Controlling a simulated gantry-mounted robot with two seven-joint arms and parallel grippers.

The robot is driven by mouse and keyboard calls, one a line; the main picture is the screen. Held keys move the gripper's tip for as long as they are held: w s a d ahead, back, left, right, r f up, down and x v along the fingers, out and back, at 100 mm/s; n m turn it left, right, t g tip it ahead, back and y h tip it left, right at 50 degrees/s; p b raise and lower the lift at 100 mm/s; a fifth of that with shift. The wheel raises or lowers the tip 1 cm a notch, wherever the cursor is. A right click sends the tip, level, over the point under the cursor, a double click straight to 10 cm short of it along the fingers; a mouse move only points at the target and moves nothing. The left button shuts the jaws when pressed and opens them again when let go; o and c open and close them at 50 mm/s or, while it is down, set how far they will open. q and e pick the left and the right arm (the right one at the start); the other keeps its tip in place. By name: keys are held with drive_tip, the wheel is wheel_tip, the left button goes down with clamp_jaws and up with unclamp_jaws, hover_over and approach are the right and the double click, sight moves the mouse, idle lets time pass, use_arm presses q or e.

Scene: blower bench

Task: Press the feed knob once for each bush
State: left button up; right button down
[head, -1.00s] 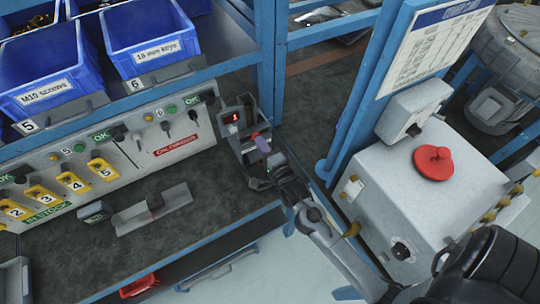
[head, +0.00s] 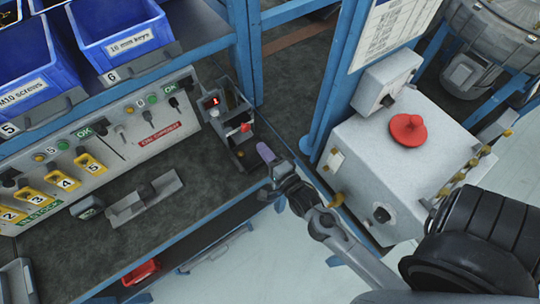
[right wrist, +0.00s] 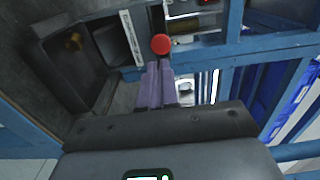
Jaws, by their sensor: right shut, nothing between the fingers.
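A small red knob (head: 246,127) sits on the front of a grey feeder unit (head: 236,150) at the back right corner of the bench. The unit has a small display (head: 212,101) with a red lit digit that looks like a 1. My right gripper (head: 265,151), with purple fingertips, is shut and empty, just right of and in front of the knob, apart from it. In the right wrist view the red knob (right wrist: 161,44) is straight ahead of the fingertips (right wrist: 155,68). I cannot make out any bush. My left gripper is not in view.
A grey cabinet with a big red button (head: 408,130) stands to the right. A panel with numbered yellow slots (head: 62,180) and blue bins (head: 120,35) line the left. A grey metal bracket (head: 145,198) lies on the dark bench.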

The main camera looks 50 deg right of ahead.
drive_tip(key=v, duration=0.3)
drive_tip(key=shift+w, duration=0.1)
idle(0.8)
idle(0.7)
